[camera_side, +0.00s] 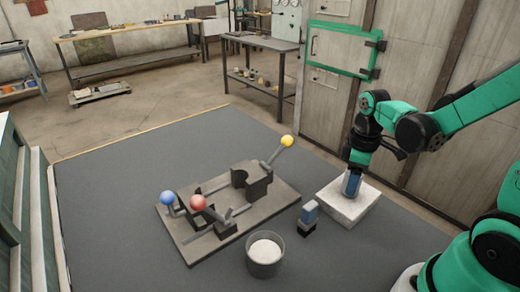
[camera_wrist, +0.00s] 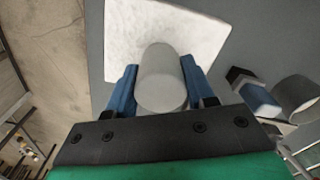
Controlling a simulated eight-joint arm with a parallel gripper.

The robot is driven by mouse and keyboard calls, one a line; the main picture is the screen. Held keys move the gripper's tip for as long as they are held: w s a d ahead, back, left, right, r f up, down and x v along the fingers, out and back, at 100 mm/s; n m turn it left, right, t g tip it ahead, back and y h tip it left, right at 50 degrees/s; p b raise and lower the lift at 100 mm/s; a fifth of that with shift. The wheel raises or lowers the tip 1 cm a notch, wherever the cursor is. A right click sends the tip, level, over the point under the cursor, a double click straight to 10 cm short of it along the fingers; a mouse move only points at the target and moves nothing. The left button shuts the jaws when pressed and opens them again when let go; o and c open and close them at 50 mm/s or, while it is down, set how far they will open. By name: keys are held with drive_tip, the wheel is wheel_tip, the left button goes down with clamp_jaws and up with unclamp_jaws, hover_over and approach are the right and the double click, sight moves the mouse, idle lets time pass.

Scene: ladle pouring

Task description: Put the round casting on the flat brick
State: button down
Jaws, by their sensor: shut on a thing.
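The round casting (camera_wrist: 162,78) is a grey cylinder between the blue fingers of my gripper (camera_wrist: 163,88) in the wrist view. My gripper is shut on it. In the side view my gripper (camera_side: 352,184) points down over the middle of the flat brick (camera_side: 338,208), a pale square slab on the dark mat. The brick (camera_wrist: 125,35) also shows behind the casting in the wrist view. The fingertips are at or just above the brick's top; I cannot tell whether the casting touches it.
A blue and black block (camera_side: 309,215) stands left of the brick. A grey pot (camera_side: 264,268) with pale contents is in front of it. A grey fixture plate (camera_side: 190,243) carries a dark mould and levers with blue, red and yellow knobs. The mat's left part is clear.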

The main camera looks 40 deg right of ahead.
drive_tip(key=shift+f, duration=0.3)
drive_tip(key=shift+c, duration=1.6)
unclamp_jaws()
wheel_tip(320, 180, up, 12)
drive_tip(key=shift+a+r, duration=0.1)
drive_tip(key=w+a+f+m+t, duration=0.2)
drive_tip(key=a+m+t, duration=0.3)
drive_tip(key=a+t, duration=0.2)
drive_tip(key=shift+a+f, duration=0.35)
drive_tip(key=shift+a, duration=0.9)
